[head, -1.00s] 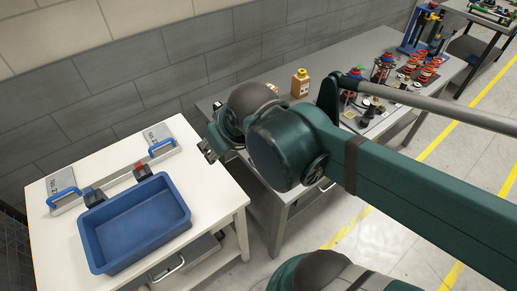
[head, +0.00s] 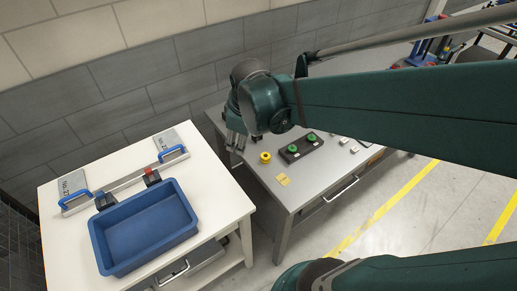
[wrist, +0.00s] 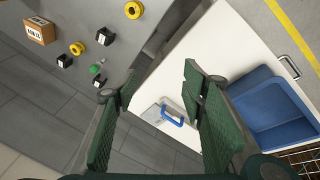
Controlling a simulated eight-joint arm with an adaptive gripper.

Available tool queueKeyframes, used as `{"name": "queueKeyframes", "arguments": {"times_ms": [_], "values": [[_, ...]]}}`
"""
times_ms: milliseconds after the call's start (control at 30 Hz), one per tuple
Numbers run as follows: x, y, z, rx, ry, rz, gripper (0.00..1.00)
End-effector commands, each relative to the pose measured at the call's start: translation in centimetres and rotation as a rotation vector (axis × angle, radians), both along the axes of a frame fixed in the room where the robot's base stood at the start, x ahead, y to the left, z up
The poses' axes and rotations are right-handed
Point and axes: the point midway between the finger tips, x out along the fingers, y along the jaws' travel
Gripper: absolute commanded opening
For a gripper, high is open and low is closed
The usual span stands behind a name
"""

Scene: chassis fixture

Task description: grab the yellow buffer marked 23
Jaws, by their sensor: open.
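A yellow ring-shaped part (head: 265,157) sits on the grey table near its left end in the head view. The wrist view shows two yellow round parts, one at the top (wrist: 133,10) and one further left (wrist: 77,48). I cannot read a 23 on either. My gripper (head: 236,141) is over the left end of the grey table, left of and beyond the yellow part in the head view. In the wrist view my gripper (wrist: 152,90) has its green fingers wide apart with nothing between them.
A brown labelled box (wrist: 39,31) is at the wrist view's upper left. A white table (head: 222,193) with a blue bin (head: 185,243) stands left, across a gap.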

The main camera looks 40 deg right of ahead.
Motion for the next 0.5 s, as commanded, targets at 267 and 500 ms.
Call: {"name": "queueKeyframes", "arguments": {"times_ms": [267, 500], "values": [[1.6, -2.8, -1.8, -0.042, 0.081, 0.14, 0.42], [2.7, -5.2, -3.8, -0.066, 0.149, 0.27, 0.42]]}}
